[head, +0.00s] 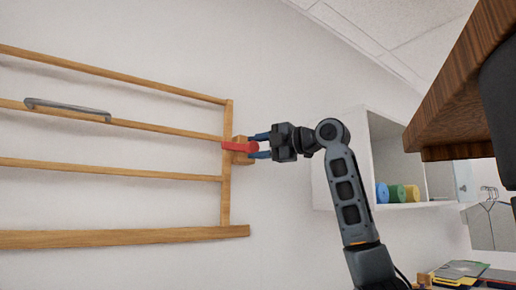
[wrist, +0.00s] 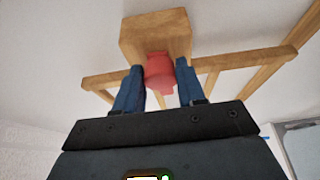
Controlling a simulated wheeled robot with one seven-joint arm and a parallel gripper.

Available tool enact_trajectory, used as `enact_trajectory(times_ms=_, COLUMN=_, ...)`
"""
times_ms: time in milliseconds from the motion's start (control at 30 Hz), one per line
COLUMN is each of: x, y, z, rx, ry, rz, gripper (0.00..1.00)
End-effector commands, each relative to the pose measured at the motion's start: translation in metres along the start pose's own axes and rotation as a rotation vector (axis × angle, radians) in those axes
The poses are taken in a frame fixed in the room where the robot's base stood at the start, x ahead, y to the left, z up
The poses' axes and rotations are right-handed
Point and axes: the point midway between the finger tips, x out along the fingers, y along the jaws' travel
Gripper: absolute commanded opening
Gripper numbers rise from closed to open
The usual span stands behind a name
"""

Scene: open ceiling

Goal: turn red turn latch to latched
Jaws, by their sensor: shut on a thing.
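The red turn latch (head: 236,147) sits on a small wooden block (head: 240,157) at the right end of a wooden rail frame. In the head view its red bar lies roughly level, its left end reaching over the frame's upright. My gripper (head: 258,146) comes in from the right, its two blue fingers above and below the latch's near part. In the wrist view the red latch (wrist: 159,73) shows between the two blue fingers of my gripper (wrist: 161,86), below the wooden block (wrist: 156,33). The fingers are shut on the latch; the exact contact is partly hidden.
The wooden rail frame (head: 228,190) stands against a white wall, with a grey handle (head: 66,109) on one rail. A white shelf (head: 398,150) with coloured rolls is behind my arm. A dark wooden edge (head: 455,100) juts in at upper right. Loose items lie at lower right.

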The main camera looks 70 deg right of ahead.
Motion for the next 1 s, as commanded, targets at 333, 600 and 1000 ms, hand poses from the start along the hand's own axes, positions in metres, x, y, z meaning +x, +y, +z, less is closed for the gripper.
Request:
enact_trajectory(times_ms=333, x=0.001, y=-0.001, z=-0.001, rx=-0.001, ry=0.002, rz=-0.002, gripper=0.55)
enact_trajectory(times_ms=600, x=0.000, y=-0.001, z=0.000, rx=0.001, ry=0.001, rz=-0.001, gripper=0.63)
enact_trajectory(times_ms=1000, x=-0.043, y=-0.002, z=0.000, rx=0.000, ry=-0.001, rz=0.000, gripper=0.63)
